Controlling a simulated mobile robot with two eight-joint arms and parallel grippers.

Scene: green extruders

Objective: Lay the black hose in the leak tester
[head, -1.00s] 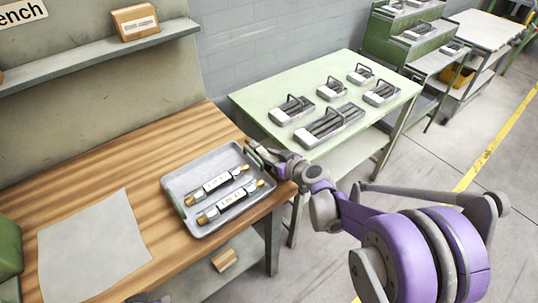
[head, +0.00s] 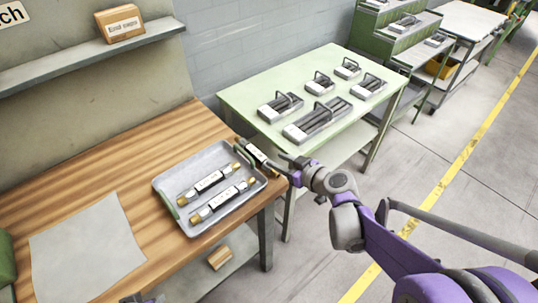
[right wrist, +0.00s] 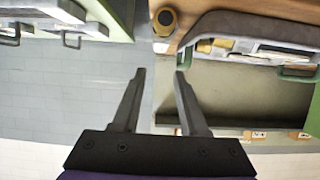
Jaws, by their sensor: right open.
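Two labelled pieces with brass ends lie side by side in a grey tray (head: 215,222) on the wooden bench; the nearer one (head: 224,201) and the farther one (head: 209,182) have white labels over dark bodies. A dark piece with a pale strip (head: 259,158) lies beside the tray's right side, at the bench edge. I cannot tell for sure which is the black hose or the leak tester. My right gripper (head: 288,167) is open and empty, just right of that piece.
A pale green table (head: 245,94) behind bears several grey units with black handles, such as this one (head: 318,121). A grey sheet (head: 85,250) lies on the bench. A shelf (head: 70,60) holds a cardboard box (head: 120,23).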

